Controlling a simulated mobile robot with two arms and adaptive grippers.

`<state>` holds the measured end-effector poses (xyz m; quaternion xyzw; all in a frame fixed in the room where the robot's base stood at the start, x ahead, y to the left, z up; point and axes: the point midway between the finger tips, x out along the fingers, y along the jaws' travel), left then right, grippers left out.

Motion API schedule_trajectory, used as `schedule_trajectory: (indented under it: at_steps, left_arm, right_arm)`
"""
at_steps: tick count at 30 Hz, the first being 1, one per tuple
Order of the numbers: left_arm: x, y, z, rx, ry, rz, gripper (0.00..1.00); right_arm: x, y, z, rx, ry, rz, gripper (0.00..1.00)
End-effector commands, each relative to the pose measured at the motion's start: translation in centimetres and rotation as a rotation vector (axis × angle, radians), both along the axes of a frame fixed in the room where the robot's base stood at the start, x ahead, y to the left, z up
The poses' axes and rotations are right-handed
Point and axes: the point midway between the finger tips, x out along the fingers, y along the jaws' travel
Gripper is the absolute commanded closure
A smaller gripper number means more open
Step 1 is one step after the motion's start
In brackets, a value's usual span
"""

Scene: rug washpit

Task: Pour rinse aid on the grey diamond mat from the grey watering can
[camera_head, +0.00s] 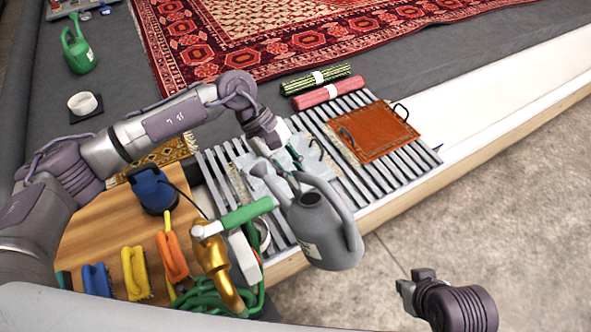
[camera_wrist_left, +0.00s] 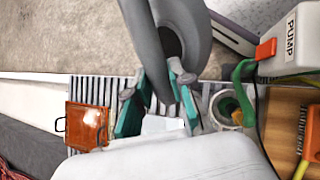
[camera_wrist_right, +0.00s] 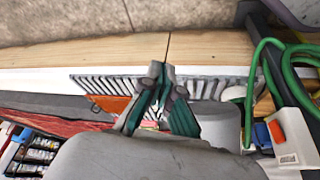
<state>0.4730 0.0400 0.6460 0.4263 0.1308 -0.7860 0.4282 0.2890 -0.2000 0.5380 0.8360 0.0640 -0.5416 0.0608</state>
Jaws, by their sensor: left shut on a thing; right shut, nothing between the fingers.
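The grey watering can (camera_head: 328,232) hangs in the air near the slatted rack's front edge, close to upright, its open top showing. My left gripper (camera_wrist_left: 158,95) is shut on a grey curved part of it; I cannot tell whether that is handle or spout. A pale grey mat (camera_head: 262,186), likely the grey diamond mat, lies on the slats beyond the can, partly hidden by my left gripper and the can; its pattern is unclear. My right gripper (camera_head: 406,288) is shut and empty over the floor at lower right; its closed fingers (camera_wrist_right: 158,92) also show in its wrist view.
An orange-brown mat (camera_head: 374,132) with dark handles lies on the rack (camera_head: 338,172). Two rolled rugs (camera_head: 322,86) lie behind it. A brass-coloured object (camera_head: 212,258), green hose (camera_head: 205,297) and brushes (camera_head: 135,272) crowd the wooden board at left. A green watering can (camera_head: 79,52) stands far left.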

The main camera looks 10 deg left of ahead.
Motion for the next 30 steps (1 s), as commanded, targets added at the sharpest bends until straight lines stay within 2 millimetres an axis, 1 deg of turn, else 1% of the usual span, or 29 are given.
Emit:
schedule_trajectory:
  at_steps: [1, 7, 10, 15, 18, 21, 30]
  left_arm:
    - [0.1, -0.1, 0.5, 0.007, -0.016, -0.001, 1.00]
    - [0.1, -0.1, 1.0, 0.106, -0.116, -0.002, 1.00]
    - [0.0, -0.2, 1.5, 0.203, -0.218, -0.006, 1.00]
    - [0.1, -0.2, 1.7, 0.374, -0.385, -0.006, 1.00]
    - [0.0, -0.1, 1.7, 0.409, -0.410, -0.003, 1.00]
    - [0.1, -0.1, 1.9, 0.436, -0.436, 0.000, 1.00]
    - [0.1, 0.0, 2.0, 0.448, -0.447, 0.002, 1.00]
  right_arm:
    - [-0.5, -0.1, 0.1, -0.004, 0.024, -0.003, 1.00]
    - [-2.4, -0.7, 0.2, -0.022, 0.116, -0.011, 1.00]
    - [-2.3, -0.6, 0.5, -0.021, 0.112, -0.011, 1.00]
    - [-2.3, -0.6, -0.3, -0.020, 0.110, -0.012, 1.00]
    - [-1.3, -0.3, -0.1, -0.011, 0.063, -0.007, 1.00]
    - [-0.7, -0.2, -0.1, -0.006, 0.035, -0.005, 1.00]
    - [-0.4, -0.1, 0.1, -0.002, 0.022, -0.004, 1.00]
